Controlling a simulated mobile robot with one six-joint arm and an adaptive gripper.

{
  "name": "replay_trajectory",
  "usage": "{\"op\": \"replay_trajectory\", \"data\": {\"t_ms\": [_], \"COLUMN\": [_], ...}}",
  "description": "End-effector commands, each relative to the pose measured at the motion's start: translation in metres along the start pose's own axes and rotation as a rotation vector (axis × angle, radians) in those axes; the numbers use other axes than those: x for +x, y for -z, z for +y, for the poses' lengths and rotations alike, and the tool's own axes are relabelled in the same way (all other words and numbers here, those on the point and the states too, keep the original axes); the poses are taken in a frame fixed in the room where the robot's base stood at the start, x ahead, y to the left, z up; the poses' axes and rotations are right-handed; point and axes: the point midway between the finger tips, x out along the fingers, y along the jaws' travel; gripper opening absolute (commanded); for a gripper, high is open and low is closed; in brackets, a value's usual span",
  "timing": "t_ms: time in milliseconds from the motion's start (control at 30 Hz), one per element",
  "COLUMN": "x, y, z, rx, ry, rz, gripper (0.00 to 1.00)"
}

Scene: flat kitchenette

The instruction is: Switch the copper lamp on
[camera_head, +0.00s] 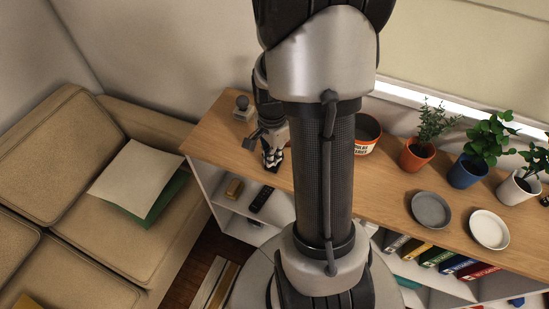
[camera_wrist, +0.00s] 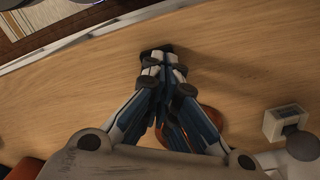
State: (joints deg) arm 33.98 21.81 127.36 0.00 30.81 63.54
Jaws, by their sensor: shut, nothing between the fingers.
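My gripper (camera_head: 269,163) points down over the left part of the wooden sideboard top (camera_head: 217,128), close to its front edge. In the wrist view its fingers (camera_wrist: 160,60) are together, with nothing seen between them. I cannot tell whether the tips touch the wood. No whole copper lamp shows in either view. A copper-orange rounded piece (camera_wrist: 211,114) shows partly behind the fingers in the wrist view; it may belong to the lamp, but most of it is hidden. My arm covers the middle of the head view.
A grey block with a ball on top (camera_head: 243,108) stands near the left end; it also shows in the wrist view (camera_wrist: 283,122). A tin (camera_head: 367,133), potted plants (camera_head: 417,153) and two plates (camera_head: 431,210) are to the right. A sofa (camera_head: 75,150) stands left.

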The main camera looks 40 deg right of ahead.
Motion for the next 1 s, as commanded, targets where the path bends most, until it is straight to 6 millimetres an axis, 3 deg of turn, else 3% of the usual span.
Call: {"op": "replay_trajectory", "data": {"t_ms": [433, 1000], "x": [0.001, -0.045], "y": [0.000, 0.000], "z": [0.000, 0.000], "rx": [0.000, 0.000], "ry": [-0.001, 0.001], "rz": [0.000, 0.000], "gripper": [0.00, 0.00]}}
